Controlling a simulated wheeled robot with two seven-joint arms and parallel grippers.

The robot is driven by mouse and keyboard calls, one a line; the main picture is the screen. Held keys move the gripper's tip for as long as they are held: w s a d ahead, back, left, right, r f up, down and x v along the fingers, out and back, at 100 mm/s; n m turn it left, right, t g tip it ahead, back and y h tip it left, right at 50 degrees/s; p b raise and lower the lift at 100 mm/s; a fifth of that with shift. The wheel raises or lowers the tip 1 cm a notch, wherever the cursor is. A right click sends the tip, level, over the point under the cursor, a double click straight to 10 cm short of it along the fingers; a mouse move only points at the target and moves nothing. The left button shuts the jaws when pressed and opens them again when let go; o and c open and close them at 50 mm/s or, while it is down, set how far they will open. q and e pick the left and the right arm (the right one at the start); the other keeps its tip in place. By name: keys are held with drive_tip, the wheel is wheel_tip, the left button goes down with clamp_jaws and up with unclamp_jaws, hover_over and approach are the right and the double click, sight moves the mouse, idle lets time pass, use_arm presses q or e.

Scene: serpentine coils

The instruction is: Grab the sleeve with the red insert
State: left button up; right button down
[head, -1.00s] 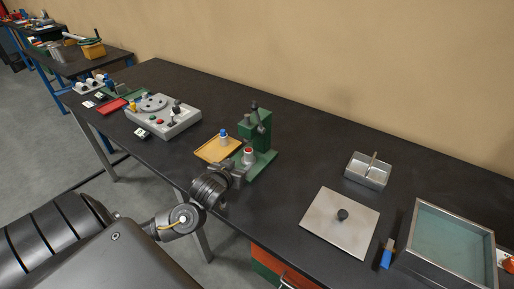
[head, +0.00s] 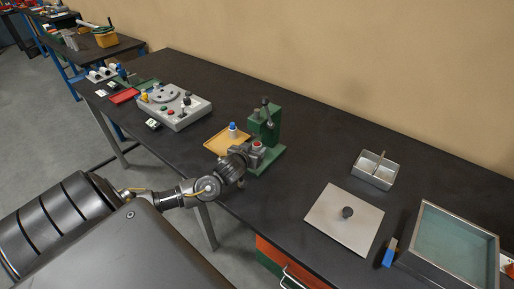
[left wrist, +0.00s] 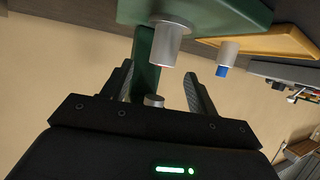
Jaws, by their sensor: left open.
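The silver sleeve with the red insert (head: 257,146) stands on the base of the green press (head: 265,122). In the left wrist view, which looks upside down, this sleeve (left wrist: 166,43) hangs from the green base with a trace of red at its end. My left gripper (head: 246,160) is open and close in front of it. In the left wrist view its two fingers (left wrist: 157,85) lie either side of the sleeve's line, with the sleeve near the fingertips; I cannot tell whether it is between them. A second sleeve with a blue insert (head: 233,130) stands on the yellow tray (head: 216,144).
A grey control box (head: 185,117) and red tray (head: 124,96) stand to the left. To the right are a divided metal box (head: 374,170), a flat plate with a black knob (head: 335,228), a blue block (head: 389,254) and a large glazed tray (head: 455,245).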

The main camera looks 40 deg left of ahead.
sight(256, 145)
use_arm(q)
drive_tip(key=shift+p+x, duration=0.4)
drive_tip(key=shift+x, duration=1.5)
drive_tip(key=shift+a, duration=0.15)
drive_tip(key=shift+s, duration=0.1)
drive_tip(key=shift+c, duration=0.5)
clamp_jaws()
